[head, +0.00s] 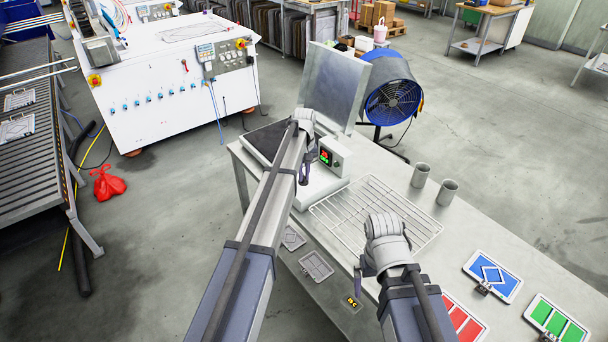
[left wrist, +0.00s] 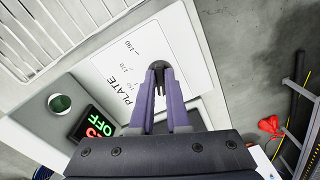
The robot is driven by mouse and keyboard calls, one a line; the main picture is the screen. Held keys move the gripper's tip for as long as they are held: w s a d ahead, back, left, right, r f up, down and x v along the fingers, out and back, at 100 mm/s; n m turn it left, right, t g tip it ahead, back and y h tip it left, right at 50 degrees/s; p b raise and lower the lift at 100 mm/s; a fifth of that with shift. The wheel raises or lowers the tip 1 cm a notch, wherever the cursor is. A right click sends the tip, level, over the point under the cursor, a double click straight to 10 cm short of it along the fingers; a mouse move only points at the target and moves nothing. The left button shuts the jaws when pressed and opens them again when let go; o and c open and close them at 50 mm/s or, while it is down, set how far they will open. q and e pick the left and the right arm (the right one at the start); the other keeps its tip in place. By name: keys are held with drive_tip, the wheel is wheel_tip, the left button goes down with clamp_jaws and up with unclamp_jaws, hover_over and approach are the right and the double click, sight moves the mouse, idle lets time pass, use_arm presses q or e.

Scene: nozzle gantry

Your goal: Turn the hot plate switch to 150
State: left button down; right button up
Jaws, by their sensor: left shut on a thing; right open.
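The hot plate (head: 262,140) stands on the steel table, with a small control box (head: 335,158) showing a lit red and green display. My left gripper (head: 304,178) is at the front of the hot plate. In the left wrist view its two purple fingers (left wrist: 160,92) are shut on the dark switch (left wrist: 159,67) on a white panel (left wrist: 128,62) marked PLATE with a number scale. The fingers hide most of the switch, so its pointer setting cannot be read. The display (left wrist: 95,124) shows green OFF letters. My right gripper (head: 360,284) is open and empty over the table's front edge.
A wire rack (head: 345,213) lies right of the hot plate, with two grey cups (head: 434,184) beyond it. Blue, green and red cards lie at the right. An upright metal panel (head: 331,87) stands behind, and a blue fan (head: 392,95) beyond the table.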

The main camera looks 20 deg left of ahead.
use_arm(q)
drive_tip(key=m, duration=0.6)
drive_tip(key=shift+a+m, duration=0.2)
drive_tip(key=shift+m, duration=0.1)
drive_tip(key=m, duration=0.6)
drive_tip(key=shift+a+m, duration=0.15)
drive_tip(key=shift+m, duration=0.15)
drive_tip(key=c, duration=0.9)
unclamp_jaws()
drive_tip(key=shift+r, duration=0.1)
wheel_tip(320, 180, up, 8)
drive_tip(key=p, duration=0.8)
